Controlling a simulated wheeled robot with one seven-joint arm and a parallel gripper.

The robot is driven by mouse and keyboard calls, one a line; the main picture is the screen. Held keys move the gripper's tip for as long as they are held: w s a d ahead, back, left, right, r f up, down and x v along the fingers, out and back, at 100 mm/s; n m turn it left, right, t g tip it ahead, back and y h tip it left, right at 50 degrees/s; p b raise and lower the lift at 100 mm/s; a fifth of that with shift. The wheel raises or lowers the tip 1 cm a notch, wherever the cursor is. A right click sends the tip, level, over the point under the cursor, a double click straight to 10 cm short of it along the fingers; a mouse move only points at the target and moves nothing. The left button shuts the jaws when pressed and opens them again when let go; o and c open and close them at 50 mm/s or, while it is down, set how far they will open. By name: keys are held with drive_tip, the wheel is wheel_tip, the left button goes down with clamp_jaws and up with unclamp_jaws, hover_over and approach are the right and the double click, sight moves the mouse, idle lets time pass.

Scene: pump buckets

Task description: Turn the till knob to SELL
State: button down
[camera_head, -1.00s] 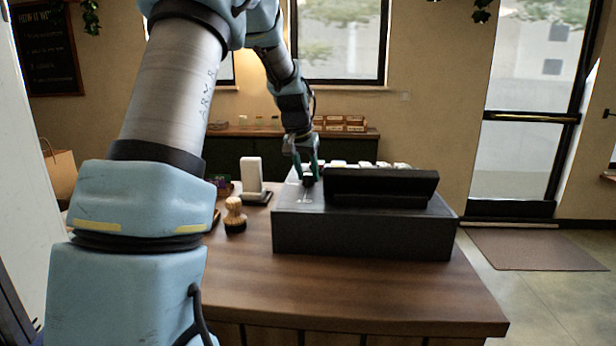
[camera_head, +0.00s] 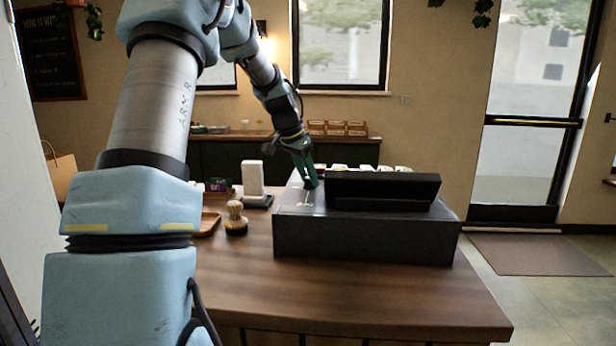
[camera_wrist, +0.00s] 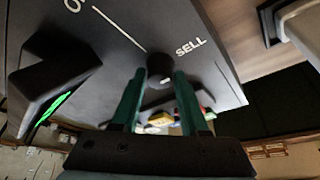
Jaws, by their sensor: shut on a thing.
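The till (camera_head: 365,236) is a dark box with a raised black display (camera_head: 382,190), on a wooden counter. It also shows in the wrist view (camera_wrist: 205,65). Its small black knob (camera_wrist: 160,66) sits on the top face. A printed white line runs from an "O" mark towards the knob, and the white word SELL (camera_wrist: 191,47) is printed to the knob's right in the wrist view. My gripper (camera_wrist: 160,76) is shut on the knob, with one green finger on each side.
Left of the till stand a wooden-handled brush (camera_head: 236,218) and a white upright device (camera_head: 253,180) on a dark base. Farther left is a wooden tray (camera_head: 208,223). The counter's front (camera_head: 350,290) is clear. The display rises close beside my gripper.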

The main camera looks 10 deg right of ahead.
drive_tip(key=shift+c, duration=2.1)
unclamp_jaws()
drive_tip(key=b+v, duration=0.2)
drive_tip(key=v, duration=0.8)
drive_tip(key=shift+r, duration=0.35)
drive_tip(key=shift+a, duration=0.1)
